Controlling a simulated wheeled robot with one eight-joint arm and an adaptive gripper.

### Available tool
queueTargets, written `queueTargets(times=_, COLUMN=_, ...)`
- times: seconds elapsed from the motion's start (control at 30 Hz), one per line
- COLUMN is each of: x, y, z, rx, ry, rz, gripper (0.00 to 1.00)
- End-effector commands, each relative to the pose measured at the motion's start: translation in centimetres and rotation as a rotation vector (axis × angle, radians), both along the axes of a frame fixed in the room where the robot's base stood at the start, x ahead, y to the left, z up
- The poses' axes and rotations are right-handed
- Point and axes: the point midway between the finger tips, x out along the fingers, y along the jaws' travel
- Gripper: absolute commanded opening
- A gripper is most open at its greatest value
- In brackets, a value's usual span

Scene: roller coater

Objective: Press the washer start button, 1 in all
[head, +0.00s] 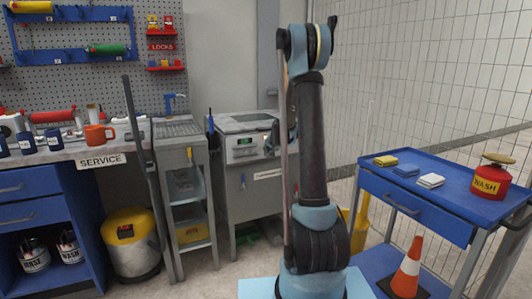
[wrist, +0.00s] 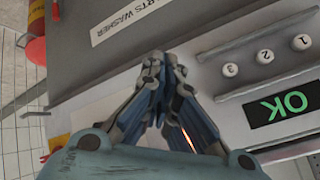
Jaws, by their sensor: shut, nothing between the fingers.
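The parts washer (head: 255,182) stands at the back middle in the head view, with a small lit display on its front panel (head: 245,148). No button marked start is readable. My gripper (wrist: 160,62) is shut and empty in front of the washer, left of button 3 in the wrist view. I cannot tell whether its tips touch the surface. My arm hides part of the washer in the head view.
A workbench (head: 125,152) with mugs stands at left, beside a yellow-lidded bin (head: 130,245) and a grey sink stand (head: 178,130). A blue cart (head: 372,183) with sponges and a red wash can (head: 490,182) stands at right, near a traffic cone (head: 408,268).

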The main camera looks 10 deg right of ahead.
Motion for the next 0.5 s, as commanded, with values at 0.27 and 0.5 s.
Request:
queueTargets(times=0.27, x=-1.8, y=-0.6, z=0.0, rx=0.000, ry=0.001, rz=-0.001, gripper=0.00)
queueTargets(times=0.5, x=-3.7, y=-1.2, z=0.0, rx=-0.001, ry=0.000, rz=-0.001, gripper=0.00)
